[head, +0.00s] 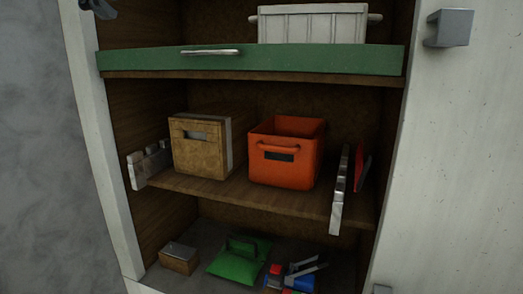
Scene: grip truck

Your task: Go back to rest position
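Neither my left nor my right gripper shows in the head view. A small red and blue toy-like object (291,277), perhaps a truck, sits on the bottom shelf, partly cut off by the lower edge of the picture. It has grey bar-shaped parts on top. No gripper is near it in view.
An open cabinet (97,150) fills the view. The middle shelf (238,193) holds a tan box (200,150), an orange bin (283,170), a pale block-like item (148,165) and upright thin items (340,190). Below are a small box (179,259) and a green bag-like object (235,262). A white crate (312,24) stands above.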

